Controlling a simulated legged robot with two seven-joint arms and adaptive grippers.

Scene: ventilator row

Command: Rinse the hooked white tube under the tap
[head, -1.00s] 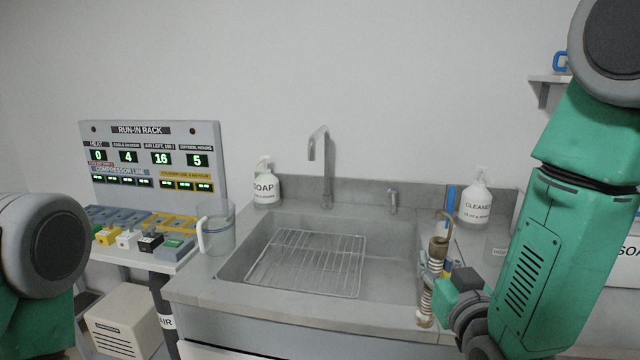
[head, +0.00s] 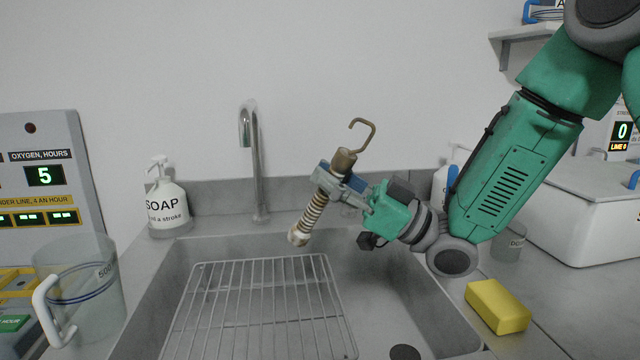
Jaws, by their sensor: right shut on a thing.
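The hooked white tube (head: 314,212) is off-white and ribbed, with brown bands along its body. It has a brown top (head: 343,162) and a bent brown hook (head: 365,128) at its upper end. My right gripper (head: 342,180) is shut on it near the top and holds it tilted above the sink (head: 390,290), its pale lower end down and to the left. The tap (head: 258,160) stands behind the sink, left of the tube, its spout apart from it. No stream of water shows. My left gripper is out of view.
A wire rack (head: 262,310) lies in the sink. A soap bottle (head: 167,205) and a measuring jug (head: 95,290) stand to the left. A yellow sponge (head: 497,306) lies on the right counter, with a white box (head: 585,215) behind it.

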